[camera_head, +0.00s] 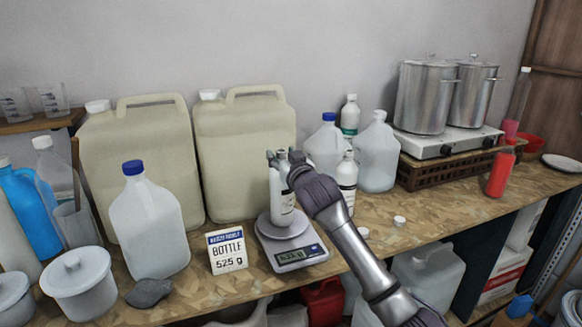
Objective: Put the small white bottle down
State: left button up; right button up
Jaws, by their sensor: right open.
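The small white bottle (282,203) stands upright on the round pan of a digital scale (290,246). My right gripper (284,160) is at the top of this bottle, with its fingers around the neck and cap area. It is open, and whether a finger touches the bottle is hard to tell. The scale's display is lit, but its digits are too small to read surely. A sign reading "BOTTLE 525 g" (227,250) stands left of the scale. My left gripper is not in view.
Two large beige canisters (140,165) stand behind. A blue-capped jug (148,222) is to the left. Another small white bottle (346,178) and clear jugs (378,155) stand close behind my right arm. A red bottle (500,172) is farther right. Bench space (440,205) right of my arm is mostly clear.

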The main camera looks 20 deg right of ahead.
jog(key=s+b, duration=0.2)
jog(key=s, duration=0.9)
jog(key=shift+d, duration=0.25)
